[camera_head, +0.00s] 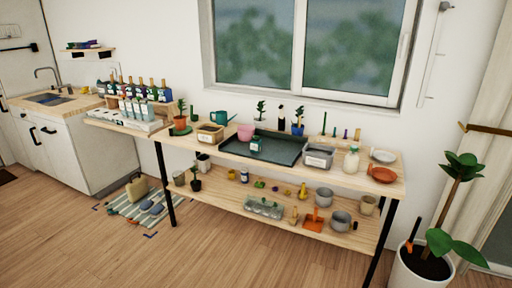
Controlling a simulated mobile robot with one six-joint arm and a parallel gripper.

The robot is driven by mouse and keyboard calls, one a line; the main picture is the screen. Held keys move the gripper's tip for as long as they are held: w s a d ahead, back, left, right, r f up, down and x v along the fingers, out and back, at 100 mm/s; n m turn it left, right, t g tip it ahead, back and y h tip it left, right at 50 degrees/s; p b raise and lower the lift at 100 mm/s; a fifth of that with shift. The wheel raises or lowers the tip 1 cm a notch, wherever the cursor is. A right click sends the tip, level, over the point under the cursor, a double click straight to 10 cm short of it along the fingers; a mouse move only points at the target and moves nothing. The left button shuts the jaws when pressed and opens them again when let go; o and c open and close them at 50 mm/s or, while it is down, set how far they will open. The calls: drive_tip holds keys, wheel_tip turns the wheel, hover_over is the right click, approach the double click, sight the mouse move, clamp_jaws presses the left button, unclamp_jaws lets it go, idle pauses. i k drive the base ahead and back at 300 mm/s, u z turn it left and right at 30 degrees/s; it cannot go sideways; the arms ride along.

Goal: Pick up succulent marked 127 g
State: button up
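Several small plants stand on a wooden potting bench, but I cannot read any 127 g mark or tell which one is that succulent. One plant in a terracotta pot (180,125) stands at the bench's left on a green saucer. A plant in a pale pot (260,113) and a plant in a blue pot (298,126) stand along the back. A plant in a dark pot (195,179) is on the lower shelf, left side. A small green thing (260,184) lies mid-shelf, too small to identify. My gripper is not in view.
The bench top (220,153) bears a dark green tray (285,150), a grey bin (318,157) and bottles. A large potted plant (420,265) stands at the right. The wooden floor (220,245) in front is clear.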

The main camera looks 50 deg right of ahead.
sight(256, 142)
drive_tip(key=z, duration=0.05)
drive_tip(key=i, duration=1)
drive_tip(key=u, duration=0.05)
